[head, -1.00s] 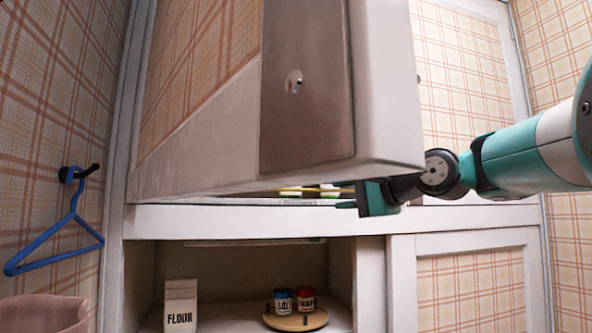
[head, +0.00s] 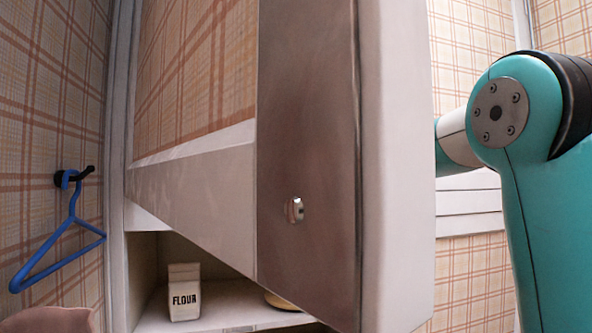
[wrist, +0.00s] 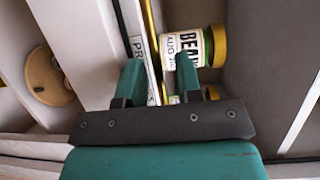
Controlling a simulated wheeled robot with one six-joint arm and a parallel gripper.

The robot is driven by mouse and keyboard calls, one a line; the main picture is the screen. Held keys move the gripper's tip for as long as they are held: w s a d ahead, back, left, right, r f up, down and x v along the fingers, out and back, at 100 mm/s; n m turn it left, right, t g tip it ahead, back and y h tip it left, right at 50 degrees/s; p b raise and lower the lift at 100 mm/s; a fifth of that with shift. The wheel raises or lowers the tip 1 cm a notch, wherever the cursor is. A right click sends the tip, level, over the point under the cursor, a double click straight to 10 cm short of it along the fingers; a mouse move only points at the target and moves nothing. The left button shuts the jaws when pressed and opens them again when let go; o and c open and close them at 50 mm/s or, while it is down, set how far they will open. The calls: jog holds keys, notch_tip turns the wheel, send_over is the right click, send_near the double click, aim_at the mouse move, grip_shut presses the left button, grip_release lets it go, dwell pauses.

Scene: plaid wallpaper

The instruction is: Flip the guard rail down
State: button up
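In the wrist view my gripper (wrist: 158,68) is open, with its two teal fingers apart. A thin gold rail (wrist: 149,18), which looks like the guard rail, runs along the shelf edge and down between the fingers. I cannot tell whether a finger touches it. A white printed label strip (wrist: 139,48) lies beside the rail, near the left finger. In the head view the open upper cabinet door (head: 308,120) hides the gripper and the rail.
A jar labelled BEANS (wrist: 190,47) with a gold lid is close to the right finger. A round wooden turntable (wrist: 40,72) is at the left in the wrist view. In the head view a flour carton (head: 184,292) stands on the lower shelf, and a blue hanger (head: 58,246) hangs left.

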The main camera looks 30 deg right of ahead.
jog(key=shift+w+a, duration=0.1)
jog(key=shift+w, duration=0.7)
grip_shut()
jog(key=f+b, duration=0.1)
jog(key=b, duration=0.2)
jog(key=shift+f+t, duration=0.25)
jog(key=shift+t, duration=0.15)
jog(key=n+t+b, duration=0.1)
jog(key=b, duration=0.3)
jog(key=shift+s+f, duration=0.1)
